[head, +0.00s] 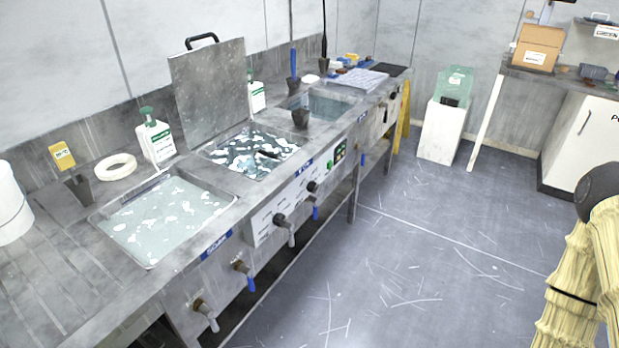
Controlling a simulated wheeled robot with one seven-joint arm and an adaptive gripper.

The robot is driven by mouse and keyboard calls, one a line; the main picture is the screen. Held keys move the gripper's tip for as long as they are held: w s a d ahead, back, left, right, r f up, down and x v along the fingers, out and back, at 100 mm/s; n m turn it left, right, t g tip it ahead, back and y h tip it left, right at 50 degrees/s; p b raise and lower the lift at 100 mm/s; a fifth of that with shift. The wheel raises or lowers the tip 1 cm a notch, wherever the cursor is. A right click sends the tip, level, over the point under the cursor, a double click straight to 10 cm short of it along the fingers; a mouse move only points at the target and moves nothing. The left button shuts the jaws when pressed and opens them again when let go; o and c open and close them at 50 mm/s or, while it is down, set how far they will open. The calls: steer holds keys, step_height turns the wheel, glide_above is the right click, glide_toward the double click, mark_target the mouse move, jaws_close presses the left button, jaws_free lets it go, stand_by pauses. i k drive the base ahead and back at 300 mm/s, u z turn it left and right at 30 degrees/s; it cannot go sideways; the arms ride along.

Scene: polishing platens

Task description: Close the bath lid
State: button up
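The bath lid (211,92) is a grey, scuffed metal plate with a black handle (201,40) on its top edge. It stands open and near upright at the back edge of the middle bath (254,152), whose dark liquid has white foam patches on it. A yellowish, sleeve-covered part of my arm shows at the right edge. My gripper is not in view.
A foamy bath (165,217) lies left of the lid, and another bath (322,104) lies beyond it. White bottles (155,137) stand behind. Taps and knobs jut from the bench front. The grey floor (420,260) before the bench is clear. A white bin (442,130) stands at the back.

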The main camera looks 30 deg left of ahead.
mark_target(210, 83)
steer(key=i, duration=0.55)
steer(key=u, duration=0.7)
steer(key=i, duration=0.45)
steer(key=u, duration=0.1)
steer(key=k, duration=0.3)
steer(key=u, duration=0.1)
